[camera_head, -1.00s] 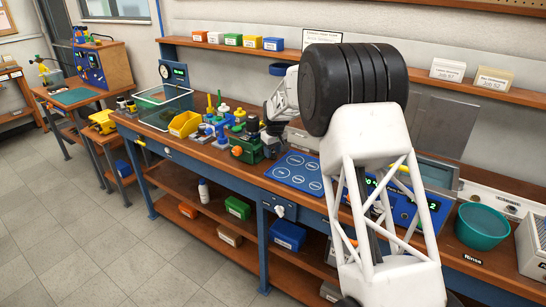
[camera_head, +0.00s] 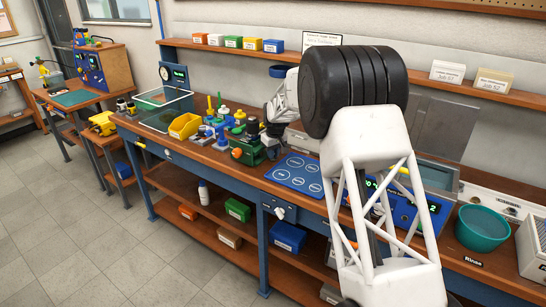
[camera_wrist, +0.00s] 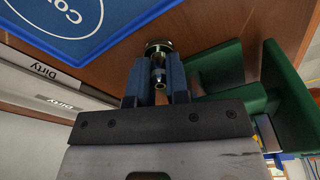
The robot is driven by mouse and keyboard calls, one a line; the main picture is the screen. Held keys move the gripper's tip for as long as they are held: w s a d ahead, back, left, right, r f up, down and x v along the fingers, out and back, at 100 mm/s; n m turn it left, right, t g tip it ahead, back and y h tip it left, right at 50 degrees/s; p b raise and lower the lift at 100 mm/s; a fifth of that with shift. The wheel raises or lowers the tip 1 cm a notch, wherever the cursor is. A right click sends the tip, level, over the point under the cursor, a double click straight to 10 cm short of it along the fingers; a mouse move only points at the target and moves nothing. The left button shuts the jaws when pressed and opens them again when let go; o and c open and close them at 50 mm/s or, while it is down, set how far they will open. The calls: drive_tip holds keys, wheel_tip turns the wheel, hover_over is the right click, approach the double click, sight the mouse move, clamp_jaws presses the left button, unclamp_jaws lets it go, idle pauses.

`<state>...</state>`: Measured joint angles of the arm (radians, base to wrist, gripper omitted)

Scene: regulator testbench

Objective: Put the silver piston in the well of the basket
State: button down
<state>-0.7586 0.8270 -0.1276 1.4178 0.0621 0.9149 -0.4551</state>
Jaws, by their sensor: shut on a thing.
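My gripper (camera_wrist: 159,80) is shut on a small silver part (camera_wrist: 158,49), which looks like the silver piston. Its round metal head shows between and just beyond the two blue fingers; the rest is hidden by them. I cannot tell whether the piston touches the bench. In the head view, the gripper end (camera_head: 274,127) is small and dark beside the green fixture, and the piston cannot be made out. I cannot pick out the basket or its well with certainty.
The blue mat with printed circles (camera_head: 292,184) lies right of the green fixture (camera_head: 246,153). A yellow bin (camera_head: 184,125) and a clear-walled box (camera_head: 158,118) stand further left. A teal bowl (camera_head: 482,228) is at right. My white arm hides part of the bench.

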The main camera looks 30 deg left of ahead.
drive_tip(key=shift+r, duration=0.15)
drive_tip(key=shift+r, duration=1.65)
drive_tip(key=s+d, duration=0.3)
drive_tip(key=s, duration=0.1)
drive_tip(key=s+d+r, duration=0.1)
drive_tip(key=s+d, duration=0.2)
drive_tip(key=d, duration=0.1)
drive_tip(key=s+d, duration=0.4)
drive_tip(key=shift+s+r, duration=0.2)
drive_tip(key=shift+s, duration=0.1)
drive_tip(key=shift+r, duration=0.1)
